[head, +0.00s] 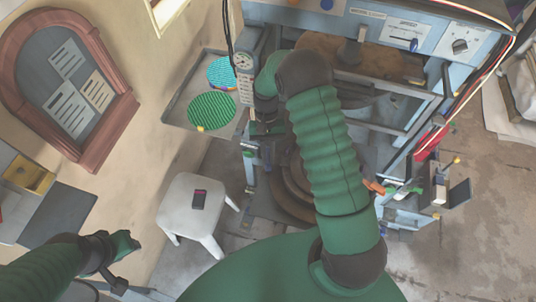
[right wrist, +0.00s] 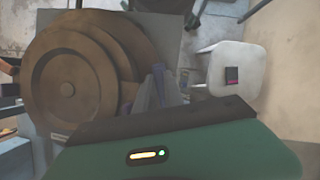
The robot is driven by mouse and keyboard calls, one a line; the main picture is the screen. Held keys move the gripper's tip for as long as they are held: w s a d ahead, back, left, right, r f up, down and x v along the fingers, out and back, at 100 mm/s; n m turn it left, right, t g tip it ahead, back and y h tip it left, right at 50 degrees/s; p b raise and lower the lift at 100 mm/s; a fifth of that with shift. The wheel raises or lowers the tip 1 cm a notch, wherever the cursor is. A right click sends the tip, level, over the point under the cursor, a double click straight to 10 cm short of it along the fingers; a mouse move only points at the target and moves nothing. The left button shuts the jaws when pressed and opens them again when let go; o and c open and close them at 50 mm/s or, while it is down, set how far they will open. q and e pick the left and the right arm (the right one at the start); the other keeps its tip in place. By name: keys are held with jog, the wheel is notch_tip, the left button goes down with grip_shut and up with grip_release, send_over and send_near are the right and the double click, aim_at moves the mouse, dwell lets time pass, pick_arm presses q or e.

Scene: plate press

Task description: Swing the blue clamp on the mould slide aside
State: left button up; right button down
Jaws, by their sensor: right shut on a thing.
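The round brown mould (head: 290,192) lies on its slide under the press, partly hidden by my right arm. In the right wrist view the mould (right wrist: 68,88) fills the left side. My right gripper (head: 258,143) is low at the left side of the press, beside the mould. In the right wrist view my right gripper (right wrist: 170,92) is shut on the purplish-blue clamp (right wrist: 157,78) at the mould's edge. The fingers hide most of the clamp. My left gripper (head: 119,286) is at the lower left, away from the press; its jaws are too small to read.
A tray (head: 176,108) with a green ribbed disc (head: 211,111) and a blue disc (head: 222,73) is at the upper left. Levers (head: 400,190) stick out at the press's right.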

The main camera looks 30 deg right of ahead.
jog(key=shift+w, duration=0.15)
dwell(0.3)
jog(key=c, duration=1.7)
grip_release()
jog(key=shift+o, duration=1.3)
jog(key=shift+r+b, duration=0.3)
jog(key=shift+r, duration=0.05)
jog(key=shift+s+a+r+b, duration=0.25)
jog(key=shift+r+b, duration=0.15)
jog(key=shift+r, duration=0.2)
jog(key=shift+s+a+r+b, duration=0.2)
jog(key=shift+r+b, duration=0.2)
jog(key=shift+r, duration=0.2)
jog(key=s+a+r+b, duration=0.1)
jog(key=s+a+b, duration=0.1)
jog(key=s+a, duration=0.5)
jog(key=s, duration=0.5)
jog(key=shift+s+a+r+b, duration=0.3)
jog(key=shift+r+b, duration=0.05)
jog(key=shift+b, duration=0.05)
